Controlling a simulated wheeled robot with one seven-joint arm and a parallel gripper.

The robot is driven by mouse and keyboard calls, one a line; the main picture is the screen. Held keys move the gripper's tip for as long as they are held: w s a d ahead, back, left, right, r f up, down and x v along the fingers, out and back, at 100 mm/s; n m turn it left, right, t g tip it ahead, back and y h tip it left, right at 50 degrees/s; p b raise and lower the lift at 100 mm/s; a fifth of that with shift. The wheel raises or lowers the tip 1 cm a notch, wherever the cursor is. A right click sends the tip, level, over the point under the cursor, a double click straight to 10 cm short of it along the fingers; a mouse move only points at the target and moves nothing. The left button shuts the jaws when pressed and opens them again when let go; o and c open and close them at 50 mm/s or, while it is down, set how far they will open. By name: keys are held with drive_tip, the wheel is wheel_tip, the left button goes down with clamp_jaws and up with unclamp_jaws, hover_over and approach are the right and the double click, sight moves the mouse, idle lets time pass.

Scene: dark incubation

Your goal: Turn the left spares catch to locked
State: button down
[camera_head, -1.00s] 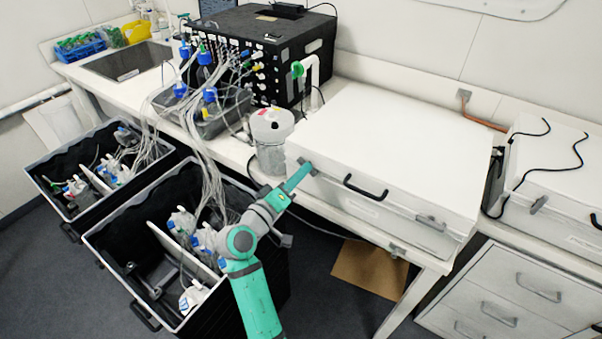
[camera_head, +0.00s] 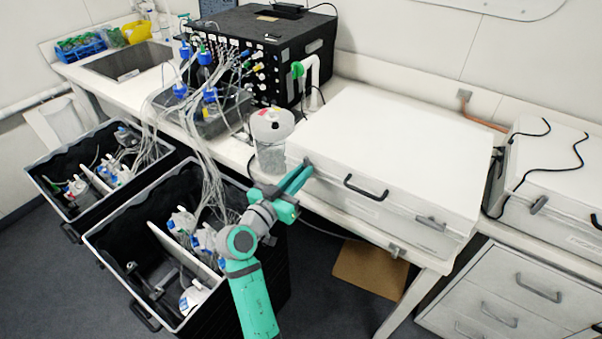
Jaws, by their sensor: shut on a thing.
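The large white case (camera_head: 400,150) lies closed on the bench, with a black handle (camera_head: 364,188) on its front. My gripper (camera_head: 303,174) is at the left end of that front, its teal fingers shut on the left spares catch (camera_head: 308,163). Only a small grey part of the catch shows; the fingers cover the rest, so its exact angle is hard to tell. The right catch (camera_head: 431,222) is a grey bar on the same front, lying slanted and apart from my gripper.
A clear jar (camera_head: 270,142) stands close left of the case. Two black crates with bottles and tubing stand on the floor, the nearer crate (camera_head: 140,296) beside my arm. A second white case (camera_head: 555,180) is at the right.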

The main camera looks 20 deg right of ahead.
drive_tip(key=shift+m, duration=0.8)
drive_tip(key=shift+a, duration=0.15)
drive_tip(key=c, duration=1.8)
unclamp_jaws()
drive_tip(key=shift+s, duration=0.1)
